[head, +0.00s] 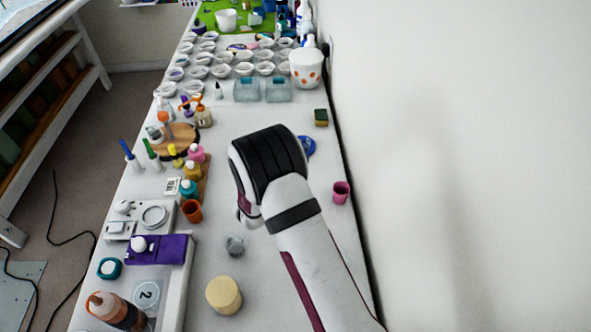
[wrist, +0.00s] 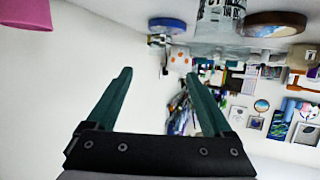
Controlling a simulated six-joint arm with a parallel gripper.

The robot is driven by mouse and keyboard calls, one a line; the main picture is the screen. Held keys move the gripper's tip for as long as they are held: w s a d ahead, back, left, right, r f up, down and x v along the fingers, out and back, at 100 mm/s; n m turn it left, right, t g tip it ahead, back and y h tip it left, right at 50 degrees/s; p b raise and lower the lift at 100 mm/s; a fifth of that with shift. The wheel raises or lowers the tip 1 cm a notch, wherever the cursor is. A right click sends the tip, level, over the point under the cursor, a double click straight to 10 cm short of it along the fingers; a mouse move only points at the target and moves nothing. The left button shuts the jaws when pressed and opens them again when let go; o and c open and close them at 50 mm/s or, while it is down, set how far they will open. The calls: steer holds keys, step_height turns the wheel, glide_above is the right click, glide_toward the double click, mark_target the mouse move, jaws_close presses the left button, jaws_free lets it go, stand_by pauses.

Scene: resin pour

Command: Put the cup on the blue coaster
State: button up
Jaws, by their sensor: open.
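A small pink cup (head: 341,192) stands upright on the right of the white table, near the wall. It shows in part at the top left of the wrist view (wrist: 27,13). The blue coaster (head: 307,146) lies flat farther back, its left part hidden behind my arm; nothing is seen on its visible part. A blue disc in the wrist view (wrist: 167,25) may be the coaster, but I cannot tell. My arm hides the fingers in the head view.
An orange cup (head: 192,211) stands left of my arm among small bottles. A yellow cylinder (head: 223,295) and a grey lump (head: 234,246) are in front. A sponge (head: 321,117) lies behind the coaster. A white wall (head: 450,150) bounds the right side.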

steer(key=s+a+r+g+y, duration=0.2)
steer(key=s+r+g+y, duration=0.2)
steer(key=s+r+y, duration=0.45)
steer(key=s+d+r+g, duration=0.2)
steer(key=s+g, duration=0.1)
steer(key=s, duration=0.7)
steer(key=s+d+r+g+h, duration=0.1)
steer(key=s+d+g, duration=0.1)
steer(key=s, duration=0.9)
steer(key=s+d+r+m+g, duration=0.1)
steer(key=s+g, duration=0.3)
steer(key=s, duration=0.7)
steer(key=shift+s+d+r, duration=0.25)
steer(key=shift+d+r, duration=0.45)
steer(key=shift+r, duration=0.15)
